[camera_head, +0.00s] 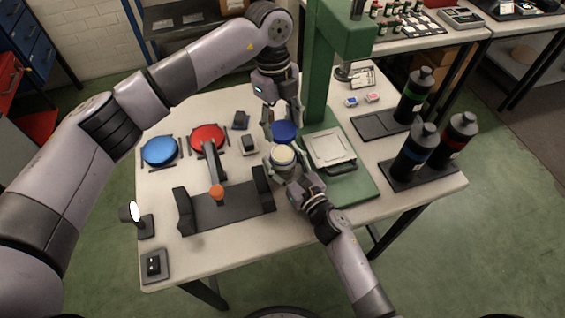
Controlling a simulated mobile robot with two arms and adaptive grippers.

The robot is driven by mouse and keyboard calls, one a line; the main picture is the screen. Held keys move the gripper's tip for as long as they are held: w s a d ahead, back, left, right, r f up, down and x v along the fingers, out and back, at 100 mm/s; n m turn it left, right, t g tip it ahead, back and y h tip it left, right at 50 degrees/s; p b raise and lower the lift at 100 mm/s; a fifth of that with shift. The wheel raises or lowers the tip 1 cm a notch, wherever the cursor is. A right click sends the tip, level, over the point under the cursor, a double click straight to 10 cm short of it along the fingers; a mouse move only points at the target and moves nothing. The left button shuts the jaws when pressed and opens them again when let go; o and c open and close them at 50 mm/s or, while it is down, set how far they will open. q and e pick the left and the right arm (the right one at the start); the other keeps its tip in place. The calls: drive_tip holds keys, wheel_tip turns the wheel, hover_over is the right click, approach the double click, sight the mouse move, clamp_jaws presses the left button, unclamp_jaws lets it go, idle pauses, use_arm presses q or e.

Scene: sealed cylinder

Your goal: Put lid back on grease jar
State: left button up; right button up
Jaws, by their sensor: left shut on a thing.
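The open grease jar (283,154) shows a round pale top near the middle of the table. My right gripper (282,163) comes from the lower right, its fingers on both sides of the jar, and appears shut on it. A blue lid (285,131) is just behind and above the jar in the picture, apart from its rim. My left gripper (282,124) reaches down from above and is shut on the lid. The jar's lower part is mostly hidden by the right gripper's fingers.
A green press (350,185) with a grey plate stands right of the jar. Black bottles (415,150) stand on dark trays at the right. A dark cradle (235,203) with an orange-tipped tool lies at front left. Blue (160,151) and red (207,137) discs lie at left.

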drive_tip(key=c, duration=1)
use_arm(q)
hover_over(283, 153)
drive_tip(key=shift+w+a+f, duration=0.1)
drive_tip(key=shift+f, duration=1.15)
drive_tip(key=shift+w+a+f, duration=0.1)
drive_tip(key=shift+f, duration=1.15)
drive_tip(key=shift+f, duration=0.85)
drive_tip(key=shift+f, duration=0.55)
